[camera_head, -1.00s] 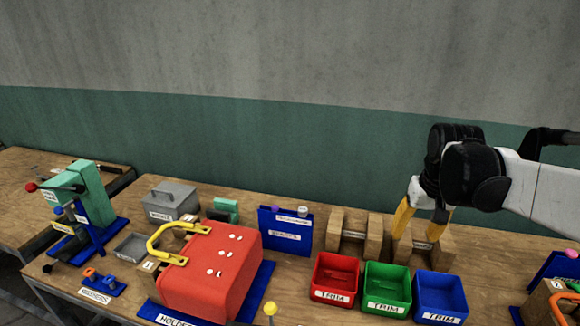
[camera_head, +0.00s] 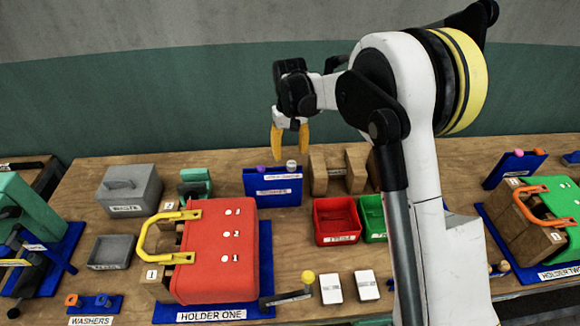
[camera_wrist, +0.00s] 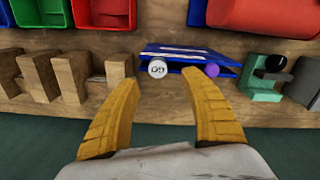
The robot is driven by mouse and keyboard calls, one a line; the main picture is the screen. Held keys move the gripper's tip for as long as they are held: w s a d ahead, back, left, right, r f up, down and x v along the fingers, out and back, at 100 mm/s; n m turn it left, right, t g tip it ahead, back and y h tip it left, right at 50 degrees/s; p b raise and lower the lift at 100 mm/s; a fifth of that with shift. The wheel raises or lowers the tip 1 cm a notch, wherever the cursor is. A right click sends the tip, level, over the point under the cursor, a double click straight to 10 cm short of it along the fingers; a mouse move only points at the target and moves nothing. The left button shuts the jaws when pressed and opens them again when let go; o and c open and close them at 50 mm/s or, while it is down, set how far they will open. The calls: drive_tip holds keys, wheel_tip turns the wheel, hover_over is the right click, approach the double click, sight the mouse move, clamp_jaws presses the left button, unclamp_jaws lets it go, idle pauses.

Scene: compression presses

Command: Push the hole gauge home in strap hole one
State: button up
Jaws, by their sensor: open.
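A white round cap marked "GO" (camera_wrist: 157,68) and a purple cap (camera_wrist: 211,70) stand in a blue rack (camera_head: 272,187) at the back of the bench. My gripper (camera_head: 290,148) is open and empty, hanging above and behind this rack. In the wrist view my gripper's two yellow fingers (camera_wrist: 162,80) are spread, with the white cap showing between and beyond the tips, apart from them. A red bag (camera_head: 212,275) with a yellow handle (camera_head: 147,232) rests in the blue holder one (camera_head: 266,250). Its face has several white-marked holes (camera_head: 228,258) with numbers beside them.
Wooden blocks (camera_head: 320,176) stand right of the rack, with a red bin (camera_head: 337,238) and a green bin in front. A yellow-knobbed lever (camera_head: 308,277) is beside holder one.

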sight(291, 163)
wheel_tip(291, 163, down, 5)
drive_tip(key=shift+s+d+b, duration=0.15)
drive_tip(key=shift+b, duration=0.15)
clamp_jaws()
